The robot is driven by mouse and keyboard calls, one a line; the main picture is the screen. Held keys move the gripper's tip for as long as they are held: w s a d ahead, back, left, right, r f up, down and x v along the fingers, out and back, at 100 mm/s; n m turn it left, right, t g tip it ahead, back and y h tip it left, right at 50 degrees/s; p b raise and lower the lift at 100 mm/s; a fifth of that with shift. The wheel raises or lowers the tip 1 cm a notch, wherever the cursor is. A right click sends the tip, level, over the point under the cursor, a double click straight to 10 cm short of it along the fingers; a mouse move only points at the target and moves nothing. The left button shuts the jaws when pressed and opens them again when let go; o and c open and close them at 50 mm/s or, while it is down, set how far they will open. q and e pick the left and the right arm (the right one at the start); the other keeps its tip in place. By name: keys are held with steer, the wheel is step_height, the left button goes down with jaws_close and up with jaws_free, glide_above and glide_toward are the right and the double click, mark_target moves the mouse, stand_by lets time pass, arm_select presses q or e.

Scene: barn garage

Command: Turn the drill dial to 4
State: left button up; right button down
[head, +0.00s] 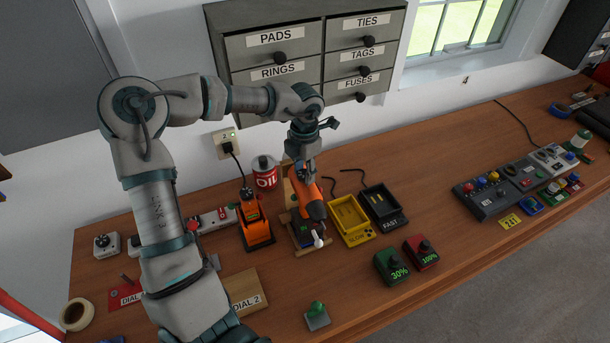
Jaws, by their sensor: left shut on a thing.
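An orange and black drill (313,205) sits in a wooden stand (311,246) near the middle of the workbench, with its pale chuck end pointing down and toward the front. My left gripper (304,168) reaches down from above and is shut at the upper end of the drill. The fingers and wrist cover that part of the drill. I cannot make out the drill's dial, its numbers or its setting, nor whether the fingers hold the dial or the body. My right gripper is not in view.
Left of the drill stands an orange charger-like unit (256,232); a red OIL can (265,173) is behind. On the right are a yellow SLOW tray (349,220), a black FAST tray (382,206), and green 30% (391,265) and red 100% (421,252) boxes.

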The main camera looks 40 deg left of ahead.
mark_target(304, 173)
arm_select(q)
steer(key=shift+m+b, duration=0.7)
steer(key=shift+m, duration=1.2)
steer(key=o, duration=1.1)
steer(key=shift+a, duration=0.1)
steer(key=shift+o, duration=0.2)
steer(key=shift+r, duration=0.1)
step_height(304, 173, up, 12)
steer(key=shift+f, duration=0.2)
steer(key=shift+f, duration=0.1)
